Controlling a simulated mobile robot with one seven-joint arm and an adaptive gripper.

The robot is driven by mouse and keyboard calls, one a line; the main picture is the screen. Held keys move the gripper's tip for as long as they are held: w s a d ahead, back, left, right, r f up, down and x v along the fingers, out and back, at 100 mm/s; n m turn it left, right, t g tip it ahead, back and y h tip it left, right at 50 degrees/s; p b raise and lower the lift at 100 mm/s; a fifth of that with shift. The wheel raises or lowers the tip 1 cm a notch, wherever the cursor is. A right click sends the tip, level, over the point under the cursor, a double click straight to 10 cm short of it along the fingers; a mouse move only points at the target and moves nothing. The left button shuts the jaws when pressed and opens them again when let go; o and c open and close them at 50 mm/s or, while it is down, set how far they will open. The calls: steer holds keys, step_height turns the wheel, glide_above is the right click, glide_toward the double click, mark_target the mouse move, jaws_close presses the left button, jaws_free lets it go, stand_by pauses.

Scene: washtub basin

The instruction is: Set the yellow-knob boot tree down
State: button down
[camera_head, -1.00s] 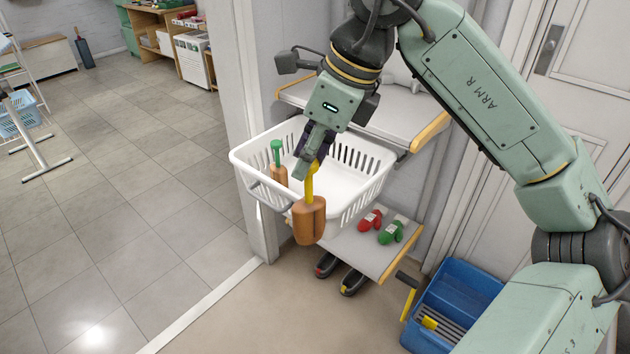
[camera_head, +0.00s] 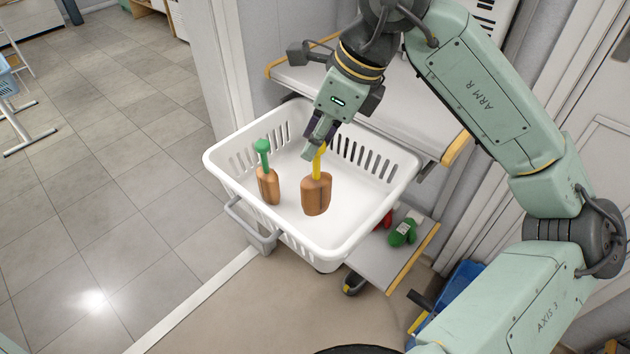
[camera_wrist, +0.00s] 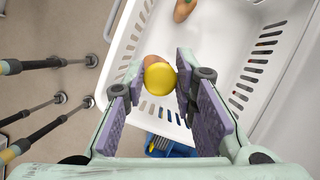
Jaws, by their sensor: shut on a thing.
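The yellow-knob boot tree (camera_head: 316,194) has a brown wooden body and a yellow stem. In the head view it hangs upright within the outline of the white basket (camera_head: 335,252). I cannot tell whether its base touches the basket floor. My gripper (camera_head: 314,147) is shut on its stem from above. In the wrist view the round yellow knob (camera_wrist: 160,77) shows between the two purple pads, with part of the brown body behind it. A green-knob boot tree (camera_head: 268,186) stands in the basket, left of the held one.
The basket rests at a white shelf unit; an upper shelf (camera_head: 300,78) with a yellow edge lies behind it. A green item (camera_head: 403,232) and a partly hidden red one lie on the lower shelf. The basket's right half is empty. A blue bin (camera_head: 466,275) stands at lower right.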

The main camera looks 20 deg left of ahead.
mark_target(319, 168)
step_height(319, 168, down, 7)
steer(key=shift+f+p, duration=0.1)
steer(key=shift+p, duration=0.35)
steer(key=shift+f, duration=0.6)
steer(key=c, duration=1.3)
jaws_free()
steer(key=shift+r, duration=0.1)
steer(key=shift+r, duration=0.3)
steer(key=b+v, duration=0.1)
steer(key=v, duration=1)
steer(key=shift+d+r, duration=0.15)
steer(key=shift+r, duration=0.15)
